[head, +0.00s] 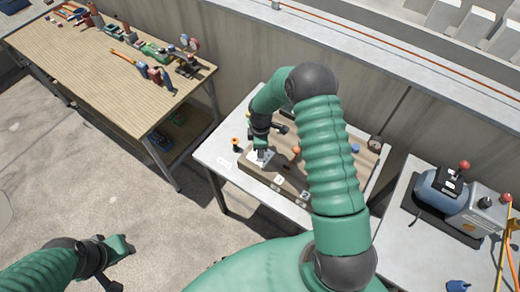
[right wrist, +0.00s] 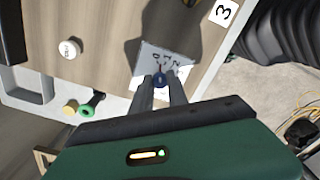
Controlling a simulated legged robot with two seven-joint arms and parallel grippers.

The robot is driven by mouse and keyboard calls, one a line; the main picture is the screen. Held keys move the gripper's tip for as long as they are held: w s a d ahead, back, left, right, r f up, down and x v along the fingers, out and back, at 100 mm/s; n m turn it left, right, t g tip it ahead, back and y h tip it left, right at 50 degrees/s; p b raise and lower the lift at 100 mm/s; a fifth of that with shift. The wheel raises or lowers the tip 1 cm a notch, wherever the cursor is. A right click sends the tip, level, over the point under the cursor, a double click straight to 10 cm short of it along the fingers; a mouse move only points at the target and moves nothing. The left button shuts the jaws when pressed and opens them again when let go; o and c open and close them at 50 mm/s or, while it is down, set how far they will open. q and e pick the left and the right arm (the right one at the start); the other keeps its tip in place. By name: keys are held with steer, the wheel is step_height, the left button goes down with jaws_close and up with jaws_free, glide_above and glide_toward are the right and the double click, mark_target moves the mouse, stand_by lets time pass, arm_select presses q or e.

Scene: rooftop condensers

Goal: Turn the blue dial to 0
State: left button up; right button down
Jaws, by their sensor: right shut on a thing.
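The blue dial (right wrist: 160,79) sits on a white plate (right wrist: 150,58) with small dark marks, which are too small to read surely. A thin red mark shows just above the dial. My right gripper (right wrist: 161,84) reaches down to the dial, with one finger on each side, shut on it. In the head view my right gripper (head: 262,152) is over the white plate (head: 268,160) at the left part of the brown board; the dial is hidden there. My left gripper (head: 122,246) is low at the left, over the floor, far from the board; its jaw state is unclear.
The brown board (head: 263,178) lies on a pale table (head: 213,153), with an orange knob (head: 296,151), a blue knob (head: 356,148) and number labels. A wooden workbench (head: 110,70) with tools stands at the left. A blue-grey machine (head: 440,190) stands at the right.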

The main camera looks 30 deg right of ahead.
steer(key=shift+w+d+r+n, duration=0.1)
steer(key=shift+d+n, duration=0.05)
steer(key=shift+n, duration=0.4)
steer(key=shift+w+d+r+n, duration=0.1)
steer(key=shift+n, duration=0.45)
steer(key=c, duration=1.4)
jaws_free()
steer(key=shift+c, duration=0.2)
steer(key=shift+o, duration=0.7)
steer(key=shift+s+f, duration=0.15)
steer(key=shift+r, duration=0.25)
step_height(320, 180, up, 16)
steer(key=b, duration=0.2)
steer(key=shift+r, duration=0.15)
